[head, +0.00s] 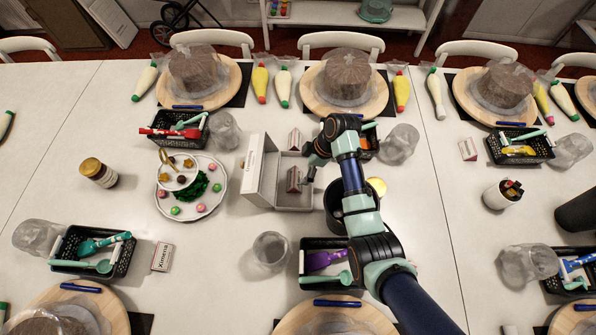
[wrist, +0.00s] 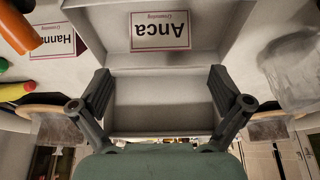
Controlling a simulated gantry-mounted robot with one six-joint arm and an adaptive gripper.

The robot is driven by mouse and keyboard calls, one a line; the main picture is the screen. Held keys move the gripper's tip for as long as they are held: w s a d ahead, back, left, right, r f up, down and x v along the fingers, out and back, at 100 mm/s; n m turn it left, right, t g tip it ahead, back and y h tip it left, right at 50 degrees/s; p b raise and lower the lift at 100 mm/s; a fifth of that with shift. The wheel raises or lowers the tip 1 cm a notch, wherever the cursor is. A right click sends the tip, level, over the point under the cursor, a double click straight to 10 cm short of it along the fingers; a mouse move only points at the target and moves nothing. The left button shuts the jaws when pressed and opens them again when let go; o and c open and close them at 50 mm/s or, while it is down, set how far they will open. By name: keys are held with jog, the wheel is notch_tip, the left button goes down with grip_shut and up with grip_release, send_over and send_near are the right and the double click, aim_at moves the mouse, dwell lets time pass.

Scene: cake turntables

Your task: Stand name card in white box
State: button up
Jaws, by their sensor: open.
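The white box (head: 265,190) stands open-topped near the table's middle, with a tall white panel on its left side. A white and pink name card (head: 293,179) is inside the box. In the wrist view this card (wrist: 160,31) reads "Anca", appears upside down, and lies beyond the fingers, touching neither. My gripper (head: 309,174) is over the right part of the box, open and empty. In the wrist view its fingers (wrist: 165,88) are spread wide, with the pale box wall between them. My arm hides part of the box's right side.
Another name card (head: 294,139) stands just behind the box; it reads "Hanna" in the wrist view (wrist: 57,41). A tiered sweets stand (head: 165,200) is left, a dark round container (head: 334,208) right, a clear cup (head: 271,249) in front. Black baskets (head: 313,270) surround the area.

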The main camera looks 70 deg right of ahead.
jog(key=v, duration=0.3)
jog(key=shift+s+r, duration=0.15)
jog(key=shift+r, duration=0.15)
jog(key=w+a+r, duration=0.1)
jog(key=w+a, duration=0.3)
jog(key=w+a+r+h, duration=0.1)
jog(key=w+a+r, duration=0.1)
jog(key=w+a, duration=0.2)
jog(key=w+a+r+t+h, duration=0.1)
jog(key=w+a+r, duration=0.1)
jog(key=w+a, duration=0.2)
jog(key=shift+a+r, duration=0.1)
jog(key=shift+r, duration=0.1)
jog(key=w+a+r+m+t, duration=0.15)
jog(key=a+r, duration=0.25)
jog(key=a, duration=0.4)
jog(key=w+a+r+t, duration=0.2)
jog(key=w+a+r, duration=0.15)
jog(key=a, duration=0.45)
jog(key=s+a+r+m+t, duration=0.2)
jog(key=s+a+r+t, duration=0.2)
jog(key=a+r, duration=0.6)
jog(key=a, duration=0.4)
jog(key=shift+s+r+y, duration=0.2)
jog(key=shift+r+y, duration=0.05)
jog(key=shift+y, duration=0.05)
